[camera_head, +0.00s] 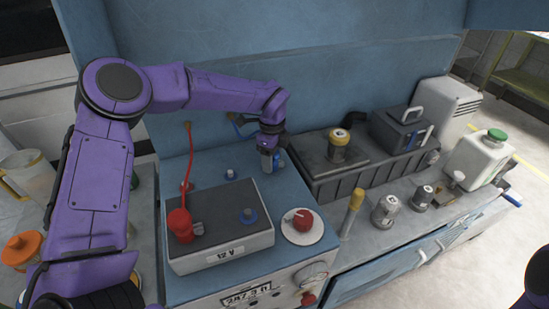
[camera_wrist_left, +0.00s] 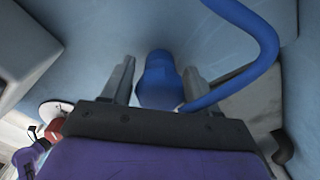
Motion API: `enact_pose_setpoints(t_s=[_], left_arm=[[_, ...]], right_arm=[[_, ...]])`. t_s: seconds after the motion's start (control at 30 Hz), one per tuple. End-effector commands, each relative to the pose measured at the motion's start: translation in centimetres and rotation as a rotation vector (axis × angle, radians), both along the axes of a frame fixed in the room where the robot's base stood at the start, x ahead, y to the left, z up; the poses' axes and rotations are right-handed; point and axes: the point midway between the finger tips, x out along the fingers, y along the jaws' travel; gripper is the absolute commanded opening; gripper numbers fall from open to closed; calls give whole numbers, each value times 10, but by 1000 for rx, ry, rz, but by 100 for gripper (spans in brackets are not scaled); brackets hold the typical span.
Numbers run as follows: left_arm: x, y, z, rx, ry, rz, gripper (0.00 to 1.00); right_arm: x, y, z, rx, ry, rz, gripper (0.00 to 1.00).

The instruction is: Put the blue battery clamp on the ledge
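The blue battery clamp (camera_head: 280,161) is at the back right of the blue cart top, mostly hidden by my left gripper (camera_head: 268,162). In the left wrist view the clamp (camera_wrist_left: 158,80) lies between the two spread fingers of my left gripper (camera_wrist_left: 158,68), with a narrow gap on each side. Its blue cable (camera_wrist_left: 262,50) loops to the right. The ledge (camera_head: 207,163) looks to be the blue strip behind the grey battery (camera_head: 215,260); whether the clamp rests on it is unclear.
A red clamp (camera_head: 180,224) sits on the battery's left, its red cable rising to the wall. A dark ribbed tray (camera_head: 345,183) with a can is right of my gripper.

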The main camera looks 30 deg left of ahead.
Motion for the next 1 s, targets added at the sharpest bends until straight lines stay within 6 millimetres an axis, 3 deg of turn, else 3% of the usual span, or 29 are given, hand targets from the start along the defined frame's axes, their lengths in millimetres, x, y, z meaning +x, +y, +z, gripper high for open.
enact_pose_setpoints(t_s=[0.4,0.8,1.0], left_arm=[[1,0,10,0,-3,0,71],[1,0,104,0,-3,1,71],[0,0,124,1,-1,0,71]], right_arm=[[0,0,4,0,0,0,0],[0,0,-12,0,0,0,0],[0,0,-13,0,0,0,0]])
